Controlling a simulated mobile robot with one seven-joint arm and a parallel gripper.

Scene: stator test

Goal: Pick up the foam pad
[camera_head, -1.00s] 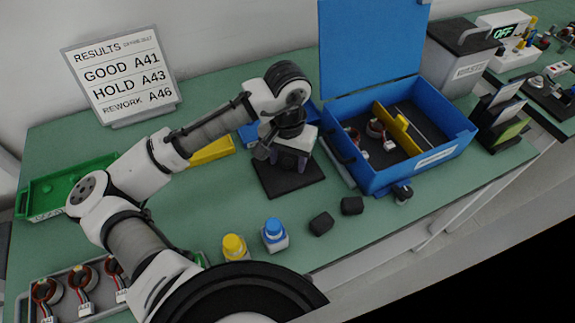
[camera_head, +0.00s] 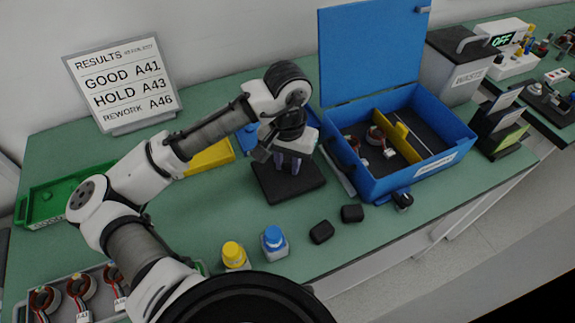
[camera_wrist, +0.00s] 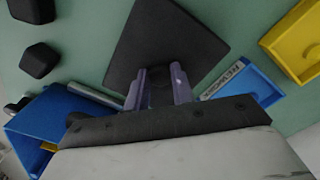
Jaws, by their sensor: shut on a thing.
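The foam pad (camera_head: 290,191) is a dark, flat square on the green bench, left of the blue box. It also shows in the wrist view (camera_wrist: 163,35), where it spreads out beyond my fingers. My gripper (camera_head: 289,168) points down over the middle of the pad in the head view. In the wrist view, the two purple fingers of my gripper (camera_wrist: 160,82) are shut on a small dark raised part of the pad. The fingers partly hide this part. I cannot tell whether the pad is clear of the bench.
The open blue box (camera_head: 416,170) with a yellow divider stands to the right. Two small dark blocks (camera_head: 321,232) (camera_head: 352,213) lie in front. Yellow-capped (camera_head: 235,256) and blue-capped (camera_head: 274,243) bottles stand near the front edge. A yellow tray (camera_head: 211,157) and green tray (camera_head: 62,195) lie left.

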